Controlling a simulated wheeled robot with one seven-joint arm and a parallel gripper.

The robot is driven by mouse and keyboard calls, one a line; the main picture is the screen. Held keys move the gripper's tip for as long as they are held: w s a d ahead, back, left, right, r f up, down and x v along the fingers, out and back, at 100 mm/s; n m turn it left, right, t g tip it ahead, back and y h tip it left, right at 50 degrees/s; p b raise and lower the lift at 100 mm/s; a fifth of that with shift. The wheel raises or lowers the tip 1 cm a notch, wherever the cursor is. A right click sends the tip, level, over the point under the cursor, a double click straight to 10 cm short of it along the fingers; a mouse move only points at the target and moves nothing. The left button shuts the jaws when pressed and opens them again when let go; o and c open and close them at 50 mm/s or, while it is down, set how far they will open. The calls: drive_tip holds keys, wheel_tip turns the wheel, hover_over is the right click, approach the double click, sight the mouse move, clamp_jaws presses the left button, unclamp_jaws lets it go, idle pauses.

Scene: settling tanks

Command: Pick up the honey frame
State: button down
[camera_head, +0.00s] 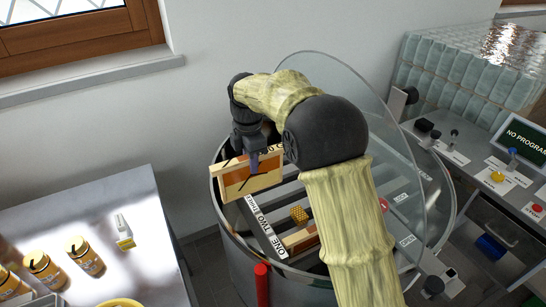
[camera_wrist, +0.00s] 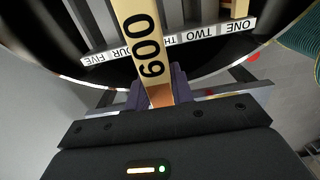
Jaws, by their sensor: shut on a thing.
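The honey frame (camera_head: 232,184), a wooden frame with an orange-brown middle, hangs from my gripper (camera_head: 253,158) over the left rim of the round metal tank. In the wrist view my gripper (camera_wrist: 159,88) is shut on the frame's top bar (camera_wrist: 138,35), which is marked 009. The frame looks slightly tilted in the head view. Its lower edge appears above the labelled slots of the tank, though the exact gap cannot be told.
The tank (camera_head: 225,215) has a bar with number words (camera_head: 264,226) and a clear raised lid (camera_head: 330,75). Another wooden frame (camera_head: 300,238) sits inside. A metal table (camera_head: 80,220) with honey jars (camera_head: 84,254) stands left. A control desk (camera_head: 480,185) stands right.

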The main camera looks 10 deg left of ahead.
sight(229, 163)
drive_tip(key=s+a, duration=0.2)
drive_tip(key=a, duration=0.1)
drive_tip(key=s+a, duration=0.1)
drive_tip(key=a, duration=0.1)
drive_tip(key=shift+s+r+b, duration=0.1)
drive_tip(key=shift+s+b, duration=0.1)
drive_tip(key=shift+b, duration=0.1)
